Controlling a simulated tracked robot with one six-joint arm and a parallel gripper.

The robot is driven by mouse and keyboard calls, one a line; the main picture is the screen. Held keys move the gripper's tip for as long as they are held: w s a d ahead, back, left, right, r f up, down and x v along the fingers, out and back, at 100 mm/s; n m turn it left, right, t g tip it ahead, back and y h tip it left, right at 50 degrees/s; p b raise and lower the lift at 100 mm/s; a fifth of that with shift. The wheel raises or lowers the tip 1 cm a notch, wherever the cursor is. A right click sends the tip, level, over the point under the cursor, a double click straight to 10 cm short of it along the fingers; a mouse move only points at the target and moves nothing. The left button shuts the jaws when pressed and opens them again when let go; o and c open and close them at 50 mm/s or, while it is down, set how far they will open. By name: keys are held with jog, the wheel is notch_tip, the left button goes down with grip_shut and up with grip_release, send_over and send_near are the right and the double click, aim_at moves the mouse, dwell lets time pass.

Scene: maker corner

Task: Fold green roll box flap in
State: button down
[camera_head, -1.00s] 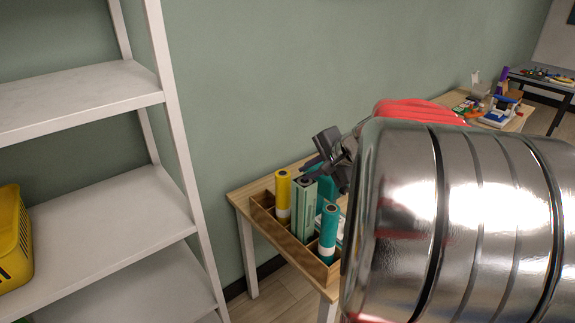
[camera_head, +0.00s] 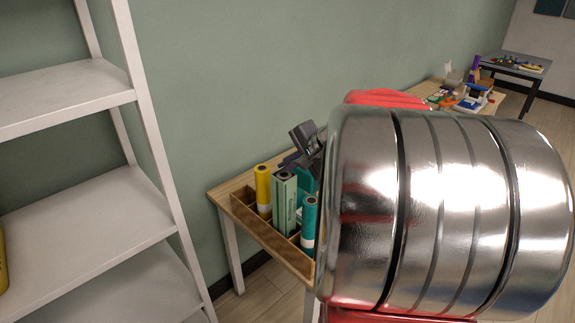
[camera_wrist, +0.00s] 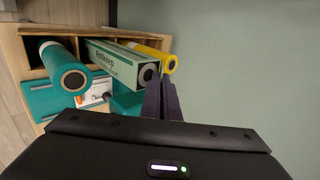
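The green roll box (camera_head: 285,200) stands upright in a wooden divided rack. In the wrist view the box (camera_wrist: 112,62) shows printed lettering and a dark, round roll core at its end. I cannot make out its flap clearly. My gripper (camera_wrist: 160,82) has its dark fingers side by side with no clear gap, close to the box's open end. Whether they touch it I cannot tell. In the head view my gripper (camera_head: 308,142) is above and behind the box, partly hidden by my shiny arm link.
A yellow roll (camera_head: 263,188) and a teal roll (camera_head: 309,222) flank the box in the rack (camera_head: 262,232). The rack sits on a wooden table's edge beside a green wall. A white shelf unit (camera_head: 90,190) stands at left. A cluttered second table (camera_head: 505,68) is at far right.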

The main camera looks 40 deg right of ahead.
jog(key=shift+s+a+f, duration=0.1)
jog(key=shift+s+f, duration=0.05)
jog(key=shift+f, duration=0.05)
jog(key=shift+s+f+t, duration=0.15)
jog(key=shift+t, duration=0.45)
jog(key=c, duration=2.5)
grip_release()
jog(key=shift+o, duration=1)
jog(key=v, duration=1.3)
jog(key=shift+s, duration=0.35)
